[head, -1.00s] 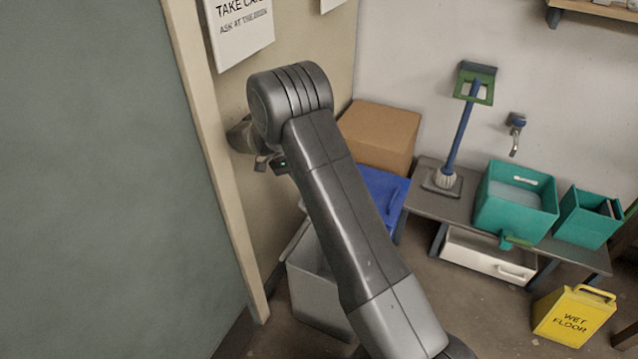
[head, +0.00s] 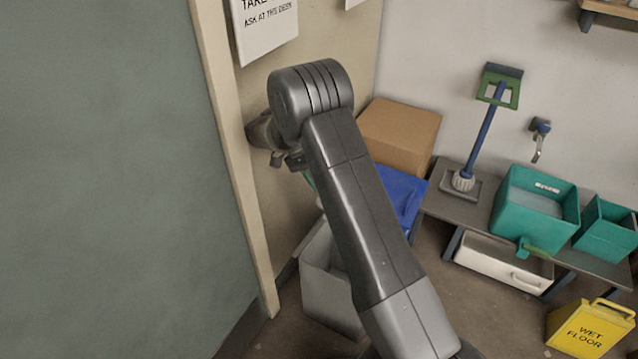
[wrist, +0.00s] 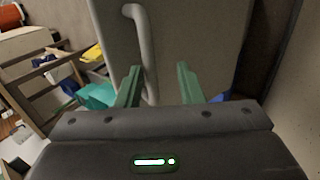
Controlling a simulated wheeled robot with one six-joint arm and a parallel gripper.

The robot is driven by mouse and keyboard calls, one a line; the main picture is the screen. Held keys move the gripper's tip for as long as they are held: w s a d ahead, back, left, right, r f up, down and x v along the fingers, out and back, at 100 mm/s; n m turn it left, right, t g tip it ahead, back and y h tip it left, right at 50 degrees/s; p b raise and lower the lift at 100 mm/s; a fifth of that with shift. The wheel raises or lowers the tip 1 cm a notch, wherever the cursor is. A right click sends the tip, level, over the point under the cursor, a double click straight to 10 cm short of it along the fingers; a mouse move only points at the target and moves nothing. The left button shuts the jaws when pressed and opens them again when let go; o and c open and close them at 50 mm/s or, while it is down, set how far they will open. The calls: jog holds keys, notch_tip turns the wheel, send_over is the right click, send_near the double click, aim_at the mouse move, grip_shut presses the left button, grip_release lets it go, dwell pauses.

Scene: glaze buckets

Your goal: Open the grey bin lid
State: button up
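The grey bin (head: 325,300) stands on the floor by the door frame, partly hidden behind my arm. In the head view its top looks open, and its lid is mostly hidden by my arm. In the wrist view a grey panel, which looks like the raised lid (wrist: 200,40), fills the space ahead of the fingers, with a bar handle (wrist: 147,50) on it. My gripper (wrist: 160,85) has its green fingers apart, and the handle appears between them, nearer the left finger. I cannot tell whether they touch. In the head view the fingers are mostly hidden behind my arm.
A blue bin (head: 402,190) and a cardboard box (head: 400,135) stand just right of my arm. A low bench (head: 445,205) holds a teal bucket (head: 530,215). A yellow wet-floor sign (head: 590,328) stands at right. A wall and door frame (head: 235,160) are close on the left.

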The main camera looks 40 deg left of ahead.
notch_tip(320, 180, up, 10)
jog(key=shift+f+p, duration=0.2)
jog(key=shift+p, duration=0.1)
jog(key=shift+f, duration=0.1)
notch_tip(320, 180, down, 10)
jog(key=d, duration=0.1)
jog(key=shift+w+b, duration=0.2)
jog(key=shift+b, duration=0.2)
dwell(0.4)
